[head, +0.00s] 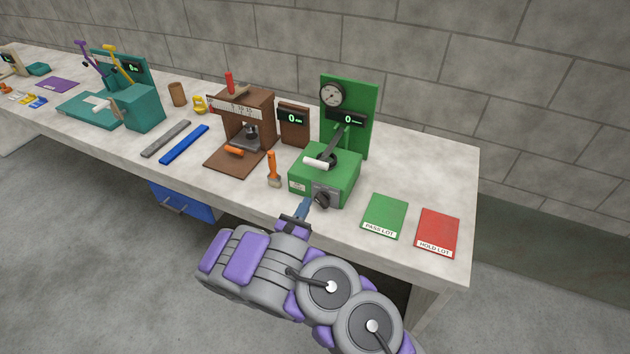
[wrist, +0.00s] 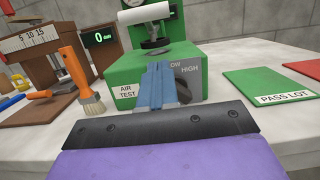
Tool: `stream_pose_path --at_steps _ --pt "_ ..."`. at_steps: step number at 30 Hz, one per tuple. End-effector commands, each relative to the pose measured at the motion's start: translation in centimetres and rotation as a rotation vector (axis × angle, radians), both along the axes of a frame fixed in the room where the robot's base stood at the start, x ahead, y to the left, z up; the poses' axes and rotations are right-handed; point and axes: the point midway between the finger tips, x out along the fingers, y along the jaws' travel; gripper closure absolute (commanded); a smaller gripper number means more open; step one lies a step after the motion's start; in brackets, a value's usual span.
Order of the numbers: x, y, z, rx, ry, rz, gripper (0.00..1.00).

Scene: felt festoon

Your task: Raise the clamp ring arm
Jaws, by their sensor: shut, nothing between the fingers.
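The green air test box (head: 322,178) stands on the bench with a dark clamp arm (head: 334,144) on top. The arm slants down toward the front and ends in a white cross handle (head: 316,163). A dark round ring or seat lies under it. In the wrist view the white handle (wrist: 145,13) is at the top, above the box front (wrist: 125,75). My gripper (head: 305,205) is shut and empty, low in front of the box beside its dark selector knob (head: 322,199). Its blue fingers (wrist: 156,84) partly hide the knob and LOW/HIGH label in the wrist view.
A green panel (head: 361,95) with gauge and display rises behind the box. An orange-handled brush (head: 273,168) and brown press (head: 246,122) stand left. Green PASS LOT (head: 385,215) and red HOLD LOT (head: 437,230) mats lie right. The bench's back right is clear.

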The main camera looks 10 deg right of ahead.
Motion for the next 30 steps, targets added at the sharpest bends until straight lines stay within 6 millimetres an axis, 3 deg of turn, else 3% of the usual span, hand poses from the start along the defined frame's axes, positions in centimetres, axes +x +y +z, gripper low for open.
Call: stream_pose_path --at_steps 9,18,30 --pt "4.8 -3.5 1.5 0.001 -0.006 0.0 1.0" --pt "6.1 -4.3 4.2 -0.002 -0.003 -0.001 1.0" --pt "6.3 -4.5 4.5 -0.002 -0.001 0.001 1.0"
